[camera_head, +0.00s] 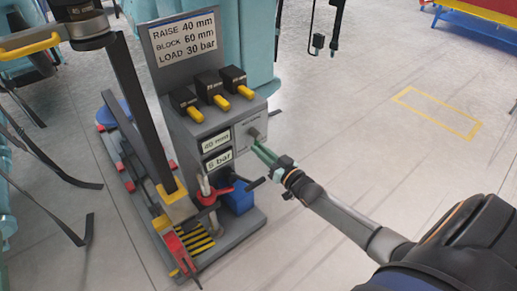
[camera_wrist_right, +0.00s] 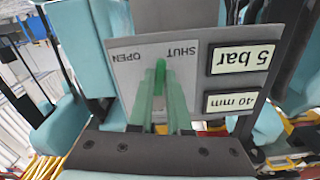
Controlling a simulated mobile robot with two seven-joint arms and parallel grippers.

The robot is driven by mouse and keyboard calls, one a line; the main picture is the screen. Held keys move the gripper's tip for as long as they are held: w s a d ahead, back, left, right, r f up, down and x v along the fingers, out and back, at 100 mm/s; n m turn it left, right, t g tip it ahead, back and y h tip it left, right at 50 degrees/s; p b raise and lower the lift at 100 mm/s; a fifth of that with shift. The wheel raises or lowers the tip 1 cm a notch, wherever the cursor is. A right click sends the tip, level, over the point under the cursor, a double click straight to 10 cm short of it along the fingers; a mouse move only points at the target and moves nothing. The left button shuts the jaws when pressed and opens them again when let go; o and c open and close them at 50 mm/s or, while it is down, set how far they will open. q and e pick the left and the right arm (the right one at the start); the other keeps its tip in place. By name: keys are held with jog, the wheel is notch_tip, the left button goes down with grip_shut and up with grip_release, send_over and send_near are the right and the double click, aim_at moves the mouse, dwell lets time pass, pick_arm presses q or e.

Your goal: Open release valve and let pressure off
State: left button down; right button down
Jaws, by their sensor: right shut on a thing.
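The grey console (camera_head: 195,130) stands left of centre in the head view, with a release valve panel (camera_head: 247,138) on its right side. The panel (camera_wrist_right: 125,62) shows upside down in the wrist view, marked OPEN and SHUT. In the wrist view the gripper (camera_wrist_right: 160,85) is shut on the lever, which the fingers mostly hide, between the two words. The displays read 40 mm (camera_head: 216,141) and 5 bar (camera_head: 219,159). My left gripper is not in view.
A sign (camera_head: 184,36) above reads RAISE 40 mm, BLOCK 60 mm, LOAD 30 bar. Three black blocks with yellow ends (camera_head: 210,88) sit on the console. A red jack part (camera_head: 213,192) and dark handle stand below, near my right gripper. The floor to the right is clear.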

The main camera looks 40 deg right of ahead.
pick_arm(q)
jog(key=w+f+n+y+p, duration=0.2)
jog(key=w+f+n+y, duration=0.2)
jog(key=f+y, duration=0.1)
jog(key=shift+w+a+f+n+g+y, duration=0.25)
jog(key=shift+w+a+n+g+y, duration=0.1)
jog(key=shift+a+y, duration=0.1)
pick_arm(e)
jog(key=shift+w+d+r+n, duration=0.15)
jog(key=shift+d+n, duration=0.45)
jog(key=shift+n, duration=1.25)
jog(key=shift+s+d+r+n, duration=0.15)
jog(key=shift+d+n, duration=0.4)
jog(key=shift+n, duration=1.35)
jog(key=shift+w+d+r+n, duration=0.1)
jog(key=shift+d+r+n, duration=0.35)
jog(key=shift+n, duration=1.4)
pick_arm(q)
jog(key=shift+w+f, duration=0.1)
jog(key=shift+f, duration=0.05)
pick_arm(e)
jog(key=shift+d+f, duration=0.2)
jog(key=c, duration=0.9)
grip_release()
jog(key=shift+o, duration=0.2)
